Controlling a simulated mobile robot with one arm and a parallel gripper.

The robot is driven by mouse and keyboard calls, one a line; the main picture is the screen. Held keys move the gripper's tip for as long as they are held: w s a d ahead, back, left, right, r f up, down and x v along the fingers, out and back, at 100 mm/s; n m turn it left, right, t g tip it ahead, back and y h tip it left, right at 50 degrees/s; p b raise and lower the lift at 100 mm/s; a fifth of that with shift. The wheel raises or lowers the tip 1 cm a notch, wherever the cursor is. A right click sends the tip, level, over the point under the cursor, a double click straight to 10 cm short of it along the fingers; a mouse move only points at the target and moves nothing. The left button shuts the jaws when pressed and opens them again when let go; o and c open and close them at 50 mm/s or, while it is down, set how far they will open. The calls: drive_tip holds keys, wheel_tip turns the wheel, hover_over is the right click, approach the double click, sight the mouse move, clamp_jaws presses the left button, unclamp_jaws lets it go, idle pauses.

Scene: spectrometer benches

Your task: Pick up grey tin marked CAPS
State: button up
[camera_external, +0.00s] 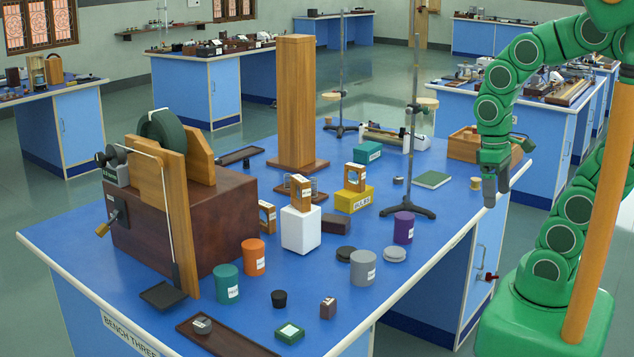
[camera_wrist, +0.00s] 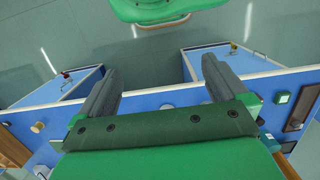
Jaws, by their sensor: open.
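The grey tin (camera_external: 363,268) stands upright on the blue bench top, near the right front edge in the external view. It has a white label on its side, too small to read surely. My gripper (camera_external: 496,188) hangs at the bench's right edge, pointing down, well behind and to the right of the tin and apart from it. In the wrist view my gripper (camera_wrist: 159,68) has its two fingers wide apart with nothing between them. I cannot pick out the grey tin surely in the wrist view.
Close to the tin are a dark disc (camera_external: 345,254), a light grey disc (camera_external: 395,254) and a purple tin (camera_external: 404,227). A white block (camera_external: 301,229) stands to its left. A tall stand (camera_external: 407,210) rises behind. The bench (camera_external: 440,222) is clear right of the purple tin.

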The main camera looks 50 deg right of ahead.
idle(0.3)
drive_tip(key=m+t, duration=0.2)
drive_tip(key=m, duration=0.2)
approach(363, 268)
drive_tip(key=d+f, duration=0.1)
drive_tip(key=d, duration=0.1)
drive_tip(key=w+d+f, duration=0.1)
drive_tip(key=f, duration=0.1)
drive_tip(key=shift+w+d+f, duration=0.1)
drive_tip(key=shift+d+f, duration=0.05)
drive_tip(key=shift+d, duration=0.25)
drive_tip(key=shift+w+a+f, duration=0.3)
drive_tip(key=shift+w+f, duration=0.05)
drive_tip(key=shift+f, duration=0.25)
drive_tip(key=shift+a+f, duration=0.2)
drive_tip(key=shift+f, duration=3.6)
drive_tip(key=shift+c, duration=0.5)
